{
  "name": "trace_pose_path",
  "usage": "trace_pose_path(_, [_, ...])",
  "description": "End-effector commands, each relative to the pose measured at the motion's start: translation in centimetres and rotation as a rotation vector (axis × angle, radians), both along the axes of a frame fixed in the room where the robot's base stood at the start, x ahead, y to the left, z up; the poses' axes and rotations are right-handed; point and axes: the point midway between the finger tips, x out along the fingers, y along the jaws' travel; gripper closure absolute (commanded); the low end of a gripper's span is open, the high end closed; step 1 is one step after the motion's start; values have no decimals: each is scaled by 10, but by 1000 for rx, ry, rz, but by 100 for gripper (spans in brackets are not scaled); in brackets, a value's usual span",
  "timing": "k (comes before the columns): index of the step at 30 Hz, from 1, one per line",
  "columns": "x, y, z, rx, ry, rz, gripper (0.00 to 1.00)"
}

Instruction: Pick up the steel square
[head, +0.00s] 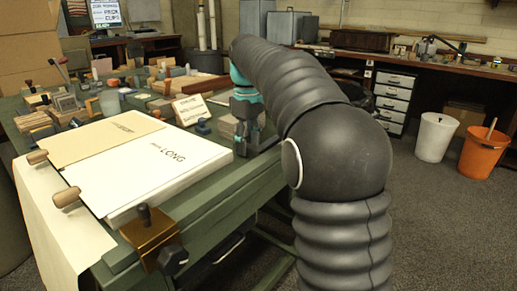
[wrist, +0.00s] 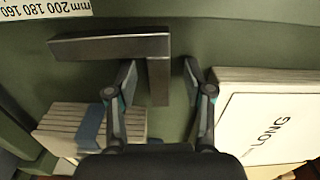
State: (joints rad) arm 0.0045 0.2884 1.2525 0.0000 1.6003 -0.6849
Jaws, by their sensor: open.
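The steel square (wrist: 110,46) lies on the green bench top in the wrist view, with a thick dark bar running left to right and a narrower leg pointing down toward me. My gripper (wrist: 161,72) is open, with one finger on each side of the narrower leg. A gap shows between each finger and the leg, and I cannot tell how far above the bench the fingertips are.
A white board marked LONG (wrist: 262,118) lies close right of my gripper. A ruler (wrist: 45,9) is beyond. The bench (head: 215,196) is crowded with blocks and tools at the back left.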

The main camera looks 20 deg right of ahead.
Motion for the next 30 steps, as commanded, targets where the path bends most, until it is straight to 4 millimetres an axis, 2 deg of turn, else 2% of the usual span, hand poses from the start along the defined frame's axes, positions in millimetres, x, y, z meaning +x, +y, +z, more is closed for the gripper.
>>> trace_pose_path(4, [0, 0, 0, 0, 0, 0, 48])
trace_pose_path(5, [0, 0, 0, 0, 0, 0, 53])
trace_pose_path(10, [0, 0, 0, 0, 0, 0, 95])
trace_pose_path(11, [0, 0, 0, 0, 0, 0, 100])
trace_pose_path(23, [0, 0, 4, 0, 0, 0, 100])
trace_pose_path(26, [0, 0, 10, 0, -1, 0, 100])
trace_pose_path(30, [1, 0, 28, 0, -3, 0, 100])
